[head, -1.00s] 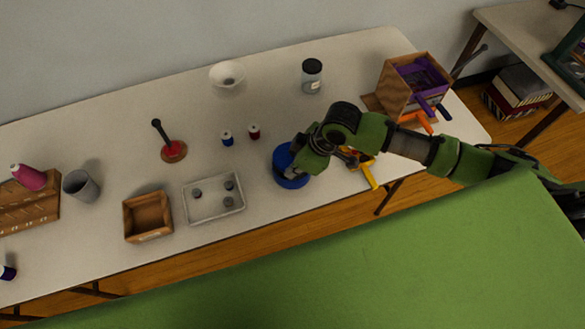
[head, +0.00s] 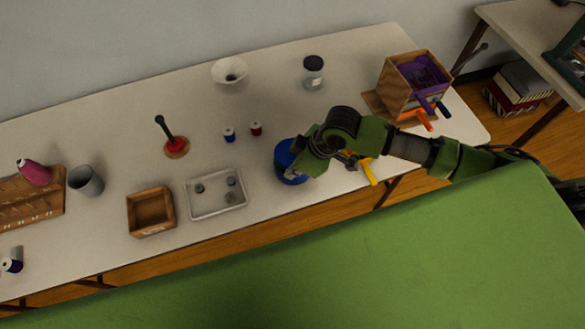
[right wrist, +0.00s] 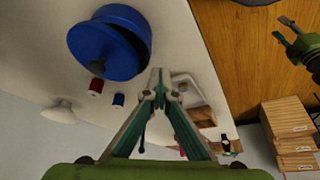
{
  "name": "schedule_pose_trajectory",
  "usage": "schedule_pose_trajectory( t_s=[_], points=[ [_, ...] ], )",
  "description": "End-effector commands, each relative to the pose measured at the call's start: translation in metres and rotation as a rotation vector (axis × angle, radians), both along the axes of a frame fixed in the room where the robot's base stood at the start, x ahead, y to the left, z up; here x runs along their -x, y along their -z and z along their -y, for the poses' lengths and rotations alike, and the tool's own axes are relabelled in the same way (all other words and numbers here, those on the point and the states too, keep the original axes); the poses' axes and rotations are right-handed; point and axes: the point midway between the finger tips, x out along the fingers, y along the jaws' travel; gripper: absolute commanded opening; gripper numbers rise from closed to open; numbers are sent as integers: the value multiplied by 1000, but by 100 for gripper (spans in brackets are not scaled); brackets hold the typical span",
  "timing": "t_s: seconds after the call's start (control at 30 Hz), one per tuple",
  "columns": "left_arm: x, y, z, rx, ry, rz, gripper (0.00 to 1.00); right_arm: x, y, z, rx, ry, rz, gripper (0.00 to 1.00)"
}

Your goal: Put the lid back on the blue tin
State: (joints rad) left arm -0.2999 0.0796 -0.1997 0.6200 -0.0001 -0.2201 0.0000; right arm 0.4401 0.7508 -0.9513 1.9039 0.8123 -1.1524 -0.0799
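The blue tin (head: 286,164) stands near the table's front edge, partly hidden by my right arm. In the right wrist view the tin (right wrist: 130,62) has a round blue lid (right wrist: 100,45) with a dark knob over it. The lid looks offset or tilted, with a dark gap along one side. My right gripper (right wrist: 159,78) is shut and empty, its fingertips beside the tin and apart from it in the picture. It is mostly hidden in the head view. My left gripper (right wrist: 280,29) shows at the right wrist view's upper right corner, its fingertips apart.
Blue (head: 229,135) and red (head: 256,129) spools stand behind the tin. A clear tray (head: 216,193) and wooden box (head: 151,211) are to its left. A yellow-handled tool (head: 368,171) lies to its right, near a wooden crate (head: 402,88) with purple contents. A jar (head: 313,71) stands behind.

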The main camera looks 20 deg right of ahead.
Motion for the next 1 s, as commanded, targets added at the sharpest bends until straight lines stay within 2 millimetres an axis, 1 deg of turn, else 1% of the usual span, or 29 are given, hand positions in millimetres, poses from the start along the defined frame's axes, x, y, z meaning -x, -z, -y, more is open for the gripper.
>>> schedule_pose_trajectory(
  t_s=[0.23,0.27,0.3,0.33,0.57,0.63,0.67,1.0],
  points=[
    [0,0,0,0,0,0,38,0,0,0,0,0,0,0],
    [0,0,0,0,0,0,38,0,0,0,0,0,0,6],
    [0,0,0,0,0,0,38,0,0,0,0,0,0,17],
    [0,0,0,0,0,0,38,0,0,0,0,0,0,18],
    [0,0,0,0,0,0,38,0,0,0,0,0,0,18],
    [0,0,0,0,0,0,38,0,0,0,1,0,-1,33],
    [0,0,0,0,0,0,38,0,0,0,1,0,-1,35],
    [0,-1,0,0,0,0,38,0,-1,0,1,0,-1,35]
  ],
)
